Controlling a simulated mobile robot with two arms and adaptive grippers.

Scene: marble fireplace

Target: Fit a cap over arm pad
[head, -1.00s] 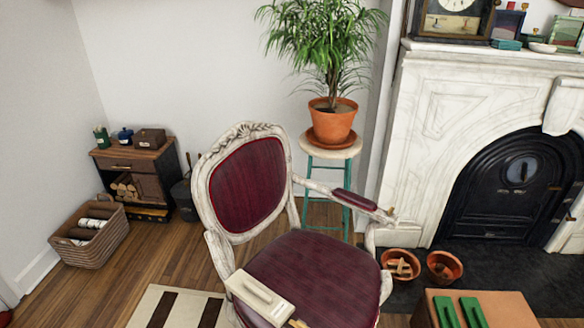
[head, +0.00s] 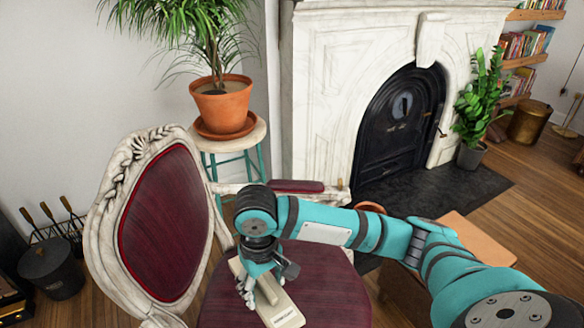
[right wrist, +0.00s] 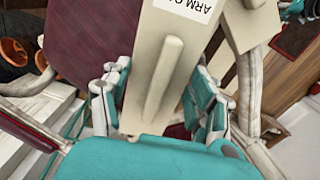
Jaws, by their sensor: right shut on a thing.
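My right gripper (head: 260,289) is shut on the cap from above, one finger on each side. The burgundy far arm pad (head: 285,187) is bare, partly behind my right arm. My left gripper is not in view.
The chair has a carved white frame with a burgundy back (head: 160,225) and seat (head: 325,285). A potted plant on a stool (head: 232,140) stands behind it. A brown box (head: 475,245) is partly behind my right arm. The marble fireplace (head: 330,80) is beyond.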

